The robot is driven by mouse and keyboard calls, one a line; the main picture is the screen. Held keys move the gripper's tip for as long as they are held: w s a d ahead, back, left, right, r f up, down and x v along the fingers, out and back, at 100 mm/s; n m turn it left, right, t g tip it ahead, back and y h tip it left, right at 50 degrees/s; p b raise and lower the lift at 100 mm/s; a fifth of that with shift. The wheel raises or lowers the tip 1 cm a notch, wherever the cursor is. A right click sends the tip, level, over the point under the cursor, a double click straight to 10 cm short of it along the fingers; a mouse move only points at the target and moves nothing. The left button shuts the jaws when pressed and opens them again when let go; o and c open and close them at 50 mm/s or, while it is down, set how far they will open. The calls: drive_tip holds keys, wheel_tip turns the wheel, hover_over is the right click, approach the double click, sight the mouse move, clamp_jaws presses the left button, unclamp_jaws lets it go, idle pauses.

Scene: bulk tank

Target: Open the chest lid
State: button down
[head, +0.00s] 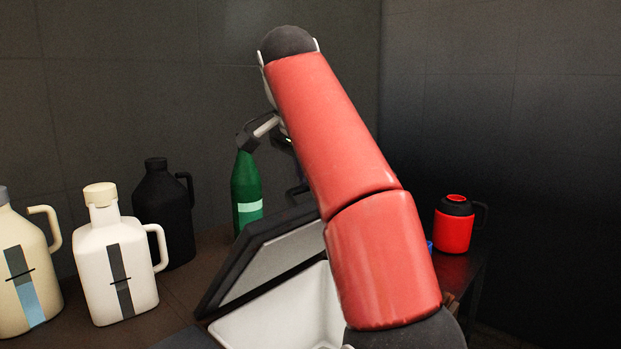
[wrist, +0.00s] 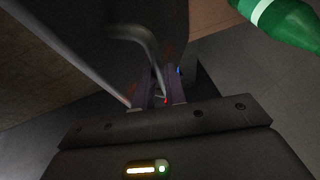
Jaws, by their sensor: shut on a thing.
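The chest (head: 285,322) stands low in the middle of the head view, with its white inside showing. Its dark-edged lid (head: 283,262) is raised and tilted, with the pale grey underside facing the opening. A dark bent handle (head: 297,194) shows at the lid's upper edge, partly behind my arm. In the wrist view the grey handle bar (wrist: 146,42) runs down between the fingers of my gripper (wrist: 160,100), which is shut on it. My arm hides most of the gripper and the chest's right side in the head view.
A green bottle (head: 246,193) stands close behind the lid and also shows in the wrist view (wrist: 287,20). A black jug (head: 163,215), a white jug (head: 117,262) and a cream jug (head: 22,270) stand left. A red flask (head: 453,228) stands right.

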drive_tip(key=shift+w+a+f, duration=0.1)
drive_tip(key=shift+a+f, duration=0.3)
drive_tip(key=shift+f, duration=0.1)
drive_tip(key=c, duration=1.8)
unclamp_jaws()
drive_tip(key=shift+o, duration=1.3)
drive_tip(key=shift+w+a+f, duration=0.1)
drive_tip(key=shift+w+a, duration=0.1)
drive_tip(key=shift+o, duration=0.4)
drive_tip(key=shift+s+d+r, duration=0.1)
drive_tip(key=shift+d+r, duration=0.1)
drive_tip(key=shift+d, duration=0.15)
